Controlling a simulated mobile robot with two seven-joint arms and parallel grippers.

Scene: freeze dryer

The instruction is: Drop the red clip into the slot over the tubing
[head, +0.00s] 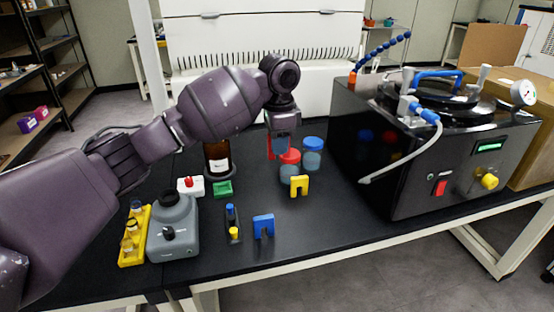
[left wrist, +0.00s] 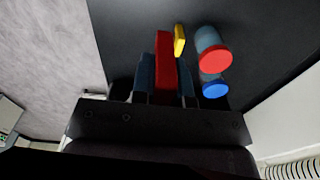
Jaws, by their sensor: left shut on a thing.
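My left gripper (head: 283,147) is shut on the red clip (head: 270,147) and holds it upright above the black bench, behind the red-capped jar. In the left wrist view the red clip (left wrist: 166,65) sits between the two dark blue fingers. The white tubing (head: 412,160) hangs from the valve on top of the black freeze dryer (head: 410,185), down its front, with its free end near the bench. The clip is well to the left of the tubing and apart from it. I cannot make out the slot. My right gripper is not in view.
A yellow clip (head: 299,186) and a blue clip (head: 263,226) stand on the bench (head: 330,220). A red-capped jar (head: 290,168) and a blue-capped jar (head: 313,155) stand near the gripper. A grey mixer (head: 172,232) is at left.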

